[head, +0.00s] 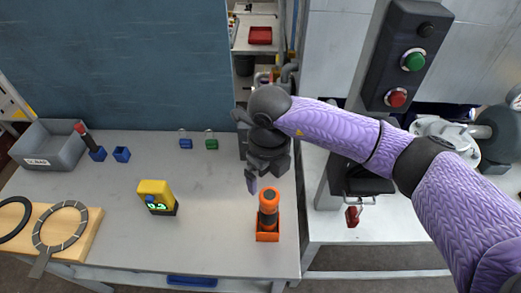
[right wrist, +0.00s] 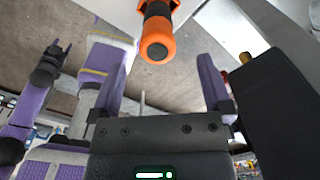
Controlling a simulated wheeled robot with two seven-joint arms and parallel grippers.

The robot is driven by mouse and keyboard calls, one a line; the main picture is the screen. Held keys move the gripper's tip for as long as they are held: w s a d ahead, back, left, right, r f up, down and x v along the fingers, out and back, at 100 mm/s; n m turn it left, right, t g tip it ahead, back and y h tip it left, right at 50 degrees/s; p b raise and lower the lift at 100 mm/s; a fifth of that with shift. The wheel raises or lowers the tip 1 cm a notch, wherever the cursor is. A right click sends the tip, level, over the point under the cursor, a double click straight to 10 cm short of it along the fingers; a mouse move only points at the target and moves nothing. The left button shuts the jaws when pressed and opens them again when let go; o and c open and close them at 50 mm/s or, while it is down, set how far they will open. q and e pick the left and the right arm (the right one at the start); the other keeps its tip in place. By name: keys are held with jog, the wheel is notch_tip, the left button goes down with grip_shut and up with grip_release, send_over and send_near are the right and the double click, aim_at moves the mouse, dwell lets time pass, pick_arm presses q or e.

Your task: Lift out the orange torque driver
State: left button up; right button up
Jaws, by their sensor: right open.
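The orange torque driver (head: 268,202) stands upright in an orange square holder (head: 267,236) near the right front of the grey table. Its orange end and dark grip also show at the top of the right wrist view (right wrist: 157,42). My right gripper (head: 252,182) is above and slightly behind the driver in the head view, apart from it. In the right wrist view its two fingers (right wrist: 158,85) are spread with nothing between them; the driver's end lies beyond the fingertips. My left gripper does not show in the head view.
A yellow device (head: 155,192) stands left of the driver on the table (head: 220,240). A grey bin (head: 45,150), blue holders (head: 121,154) and a board with rings (head: 85,235) lie farther left. A control box with green and red buttons (head: 397,97) rises at right.

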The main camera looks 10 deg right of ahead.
aim_at(268, 194)
jog(key=f, duration=0.2)
jog(key=s+f, duration=0.1)
jog(key=f, duration=0.2)
jog(key=shift+s, duration=0.1)
notch_tip(268, 194, down, 4)
jog(key=shift+f+b, duration=0.1)
jog(key=shift+b, duration=0.4)
jog(key=shift+f, duration=0.2)
jog(key=shift+c, duration=0.4)
jog(key=c, duration=0.5)
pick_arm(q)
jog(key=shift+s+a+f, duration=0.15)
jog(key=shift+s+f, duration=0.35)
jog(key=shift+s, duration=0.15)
pick_arm(e)
grip_shut()
